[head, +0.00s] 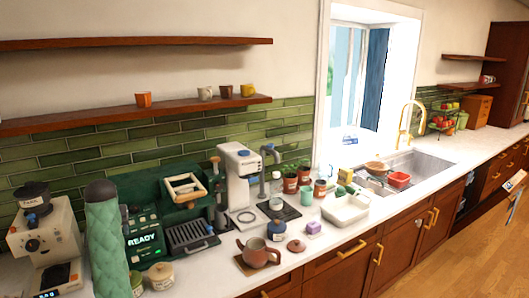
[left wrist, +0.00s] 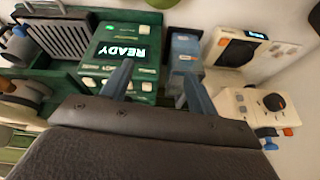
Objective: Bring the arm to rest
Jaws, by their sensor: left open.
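My left gripper (left wrist: 155,88) shows in the left wrist view, its two blue-grey fingers spread apart with nothing held between them. Beyond the fingers are the green machine with a READY display (left wrist: 124,52) and a blue-grey container (left wrist: 185,50). A cream machine (left wrist: 255,95) is to the right. Neither gripper can be made out in the head view, where the green READY machine (head: 145,240) stands on the counter at the left.
A cream coffee machine (head: 45,240), a white machine (head: 240,175), a brown teapot (head: 258,252) and a white tub (head: 345,210) crowd the counter. The sink (head: 420,165) is at the right. Floor shows at lower right.

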